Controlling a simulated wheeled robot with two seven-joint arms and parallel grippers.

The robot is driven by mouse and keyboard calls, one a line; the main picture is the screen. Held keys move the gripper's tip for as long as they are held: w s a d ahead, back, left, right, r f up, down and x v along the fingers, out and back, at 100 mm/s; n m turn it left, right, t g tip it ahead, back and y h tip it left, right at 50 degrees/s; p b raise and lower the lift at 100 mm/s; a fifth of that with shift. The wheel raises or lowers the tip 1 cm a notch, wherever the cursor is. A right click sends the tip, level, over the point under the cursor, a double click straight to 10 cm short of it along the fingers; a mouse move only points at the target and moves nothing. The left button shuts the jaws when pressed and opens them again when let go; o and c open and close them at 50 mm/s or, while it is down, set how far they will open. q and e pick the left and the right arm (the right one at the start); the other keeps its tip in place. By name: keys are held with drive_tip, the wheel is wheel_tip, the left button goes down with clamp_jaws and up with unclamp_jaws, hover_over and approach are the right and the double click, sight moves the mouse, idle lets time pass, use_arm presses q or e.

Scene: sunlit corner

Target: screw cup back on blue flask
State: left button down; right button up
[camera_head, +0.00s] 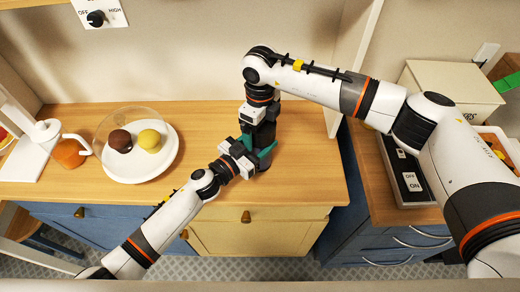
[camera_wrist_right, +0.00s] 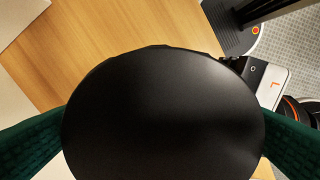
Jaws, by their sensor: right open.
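The black round cup (camera_wrist_right: 165,115) fills the middle of the right wrist view, seen from straight above. The green fingers of my right gripper (camera_wrist_right: 163,140) stand at its left and right sides, open. In the head view my right gripper (camera_head: 259,135) points down over the counter from above. My left gripper (camera_head: 253,156) comes in low from the front left at the same spot, with teal fingers there. I cannot tell whether it is closed on the flask. The blue flask is hidden by the grippers and the cup; no blue of it shows.
The wooden counter (camera_head: 310,180) is clear to the right of the grippers. A white plate (camera_head: 165,165) with a brown and a yellow round item under a clear dome stands left. An orange mug (camera_head: 72,152) is farther left. A white wall panel stands behind at right.

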drive_tip(key=shift+a, duration=0.1)
wheel_tip(320, 180, up, 12)
drive_tip(key=shift+r, duration=0.1)
idle(0.4)
